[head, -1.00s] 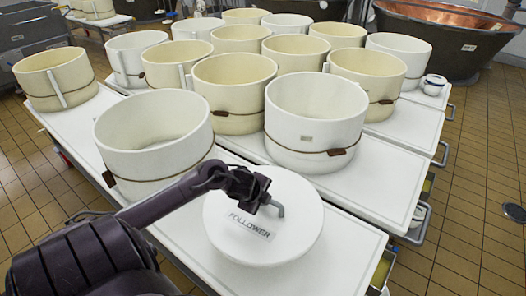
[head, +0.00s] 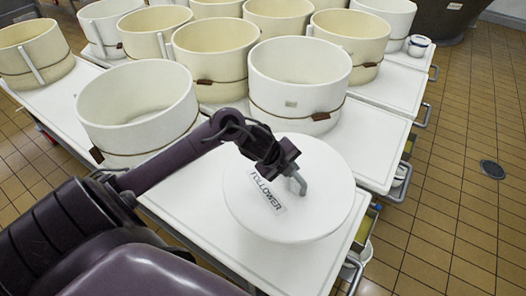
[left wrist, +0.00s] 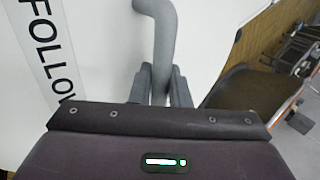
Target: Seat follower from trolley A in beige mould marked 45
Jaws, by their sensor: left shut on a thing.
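The follower (head: 325,205) is a white round disc with a bent grey handle and a label reading FOLLOWER. My left gripper (head: 288,165) is shut on that handle. The disc is over the near white trolley top; the gap beneath it is hard to judge. In the left wrist view the handle (left wrist: 163,35) stands between the fingers (left wrist: 160,88) above the white disc (left wrist: 105,45). Several beige moulds stand behind, such as one at centre (head: 215,60) and one at right (head: 358,50). No number 45 is readable. My right gripper is out of view.
White moulds stand close to the disc, at left (head: 138,110) and behind it (head: 297,85). The white trolley tops (head: 372,140) sit close together, with handles at their right ends. Tiled floor (head: 455,190) with a drain (head: 492,169) is open on the right.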

